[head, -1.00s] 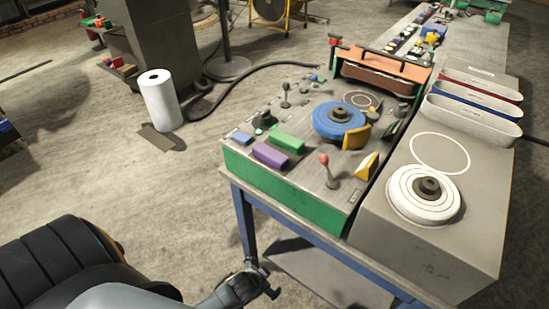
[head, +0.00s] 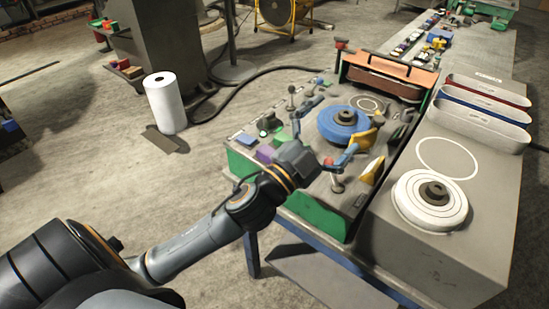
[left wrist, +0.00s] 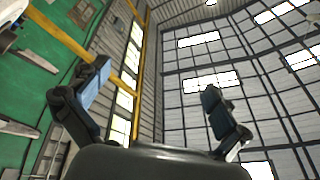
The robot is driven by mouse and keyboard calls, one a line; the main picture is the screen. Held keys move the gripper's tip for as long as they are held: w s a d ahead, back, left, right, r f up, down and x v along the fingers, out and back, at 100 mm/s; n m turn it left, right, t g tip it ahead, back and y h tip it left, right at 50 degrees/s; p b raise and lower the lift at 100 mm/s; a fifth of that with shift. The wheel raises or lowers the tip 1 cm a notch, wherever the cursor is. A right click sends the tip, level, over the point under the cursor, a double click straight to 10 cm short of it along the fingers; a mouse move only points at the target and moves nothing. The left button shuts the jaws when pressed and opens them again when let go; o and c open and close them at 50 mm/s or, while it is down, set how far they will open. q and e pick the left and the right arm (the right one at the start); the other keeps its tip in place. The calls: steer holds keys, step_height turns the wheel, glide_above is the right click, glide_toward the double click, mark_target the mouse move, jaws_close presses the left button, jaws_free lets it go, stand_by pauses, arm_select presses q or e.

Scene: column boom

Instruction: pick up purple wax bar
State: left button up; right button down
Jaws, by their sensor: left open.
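The purple bar cannot be made out there. My right gripper is not in view.
A blue bar (head: 245,139) lies left of the purple one. A white disc stack (head: 430,199) is at right. A paper roll (head: 165,103) stands on the floor.

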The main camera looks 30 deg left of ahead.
arm_select(q)
steer(key=s+d+r+m+g+h, duration=0.45)
steer(key=d+r+m+h, duration=0.35)
steer(key=m+h, duration=0.45)
steer(key=s+d+m+g+h, duration=0.2)
steer(key=d+m+g, duration=0.1)
steer(key=m+g, duration=0.4)
steer(key=m+g+y, duration=0.5)
steer(key=m+y, duration=0.1)
steer(key=y, duration=1.3)
glide_toward(272, 151)
steer(key=p+x, duration=0.1)
steer(key=x, duration=0.1)
steer(key=p+x, duration=0.1)
steer(key=x, duration=0.2)
steer(key=d+p+x, duration=0.1)
steer(key=p+x, duration=0.1)
steer(key=shift+s+d+f, duration=0.15)
steer(key=shift+s+f, duration=0.05)
steer(key=shift+f, duration=0.25)
steer(key=shift+w+f, duration=0.2)
steer(key=shift+f, duration=0.25)
